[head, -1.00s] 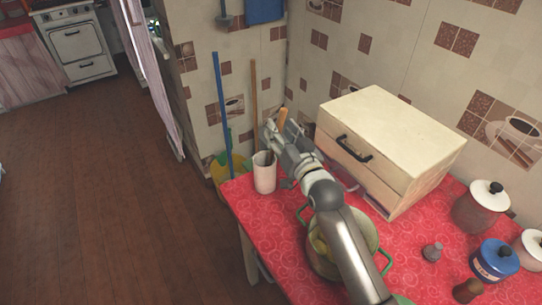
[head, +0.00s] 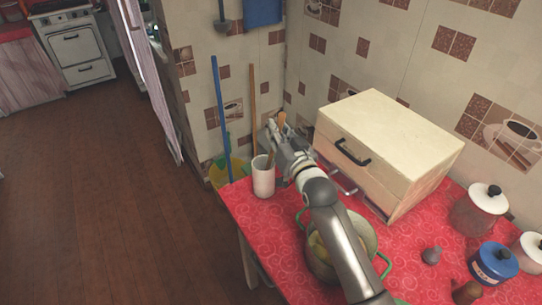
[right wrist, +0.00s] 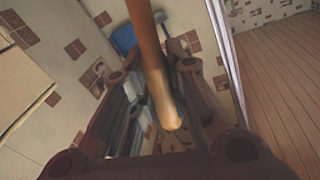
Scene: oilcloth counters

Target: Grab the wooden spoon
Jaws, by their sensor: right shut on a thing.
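The wooden spoon (head: 282,119) stands tilted, its lower part going down toward a white cup (head: 263,178) at the far left corner of the red counter. My right gripper (head: 275,135) is shut on the spoon just above the cup's rim. In the right wrist view the spoon (right wrist: 151,50) runs between the two fingers of the gripper (right wrist: 158,75), its rounded end toward the camera. Whether the spoon's lower end is still inside the cup is hard to tell. My left gripper is not in view.
A cream drawer box (head: 385,140) stands right of the gripper. A pot with green handles (head: 330,262) is under my right forearm. Lidded jars (head: 478,210) stand at the right. A blue stick (head: 222,120) leans by the wall behind the counter's left edge.

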